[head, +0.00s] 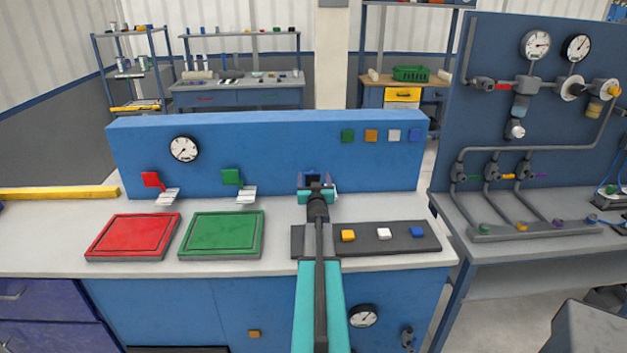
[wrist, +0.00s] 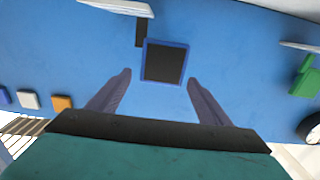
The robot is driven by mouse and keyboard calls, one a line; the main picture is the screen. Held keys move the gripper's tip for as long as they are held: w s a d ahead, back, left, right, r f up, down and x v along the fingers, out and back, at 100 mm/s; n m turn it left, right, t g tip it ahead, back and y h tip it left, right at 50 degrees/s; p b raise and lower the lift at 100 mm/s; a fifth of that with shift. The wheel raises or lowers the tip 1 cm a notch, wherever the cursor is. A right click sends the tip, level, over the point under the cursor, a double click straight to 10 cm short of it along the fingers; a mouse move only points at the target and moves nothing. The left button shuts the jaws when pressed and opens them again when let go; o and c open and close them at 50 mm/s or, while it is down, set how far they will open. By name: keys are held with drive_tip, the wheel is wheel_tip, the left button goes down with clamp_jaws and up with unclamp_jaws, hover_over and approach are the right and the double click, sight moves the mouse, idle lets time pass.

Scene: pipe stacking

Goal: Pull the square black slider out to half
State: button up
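The square black slider (wrist: 165,62) has a dark face and a blue rim, and is in the middle of the wrist view against the blue panel. My gripper (wrist: 160,77) is open, with one finger on each side and the slider between and just beyond the fingertips. I see no contact. In the head view my gripper (head: 317,184) is at the blue panel (head: 270,140) and largely hides the slider. How far the slider stands out from the panel cannot be told.
A white ledge (wrist: 115,7) and a small black piece are near the slider. Left of my gripper are a green lever (head: 232,177), a red lever (head: 151,180) and a gauge (head: 184,148). A dark strip with coloured blocks (head: 384,234) lies on the bench below.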

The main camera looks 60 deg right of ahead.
drive_tip(key=shift+a, duration=0.1)
drive_tip(key=shift+b+v, duration=0.4)
drive_tip(key=shift+v, duration=0.95)
drive_tip(key=b+v, duration=0.2)
drive_tip(key=v, duration=0.9)
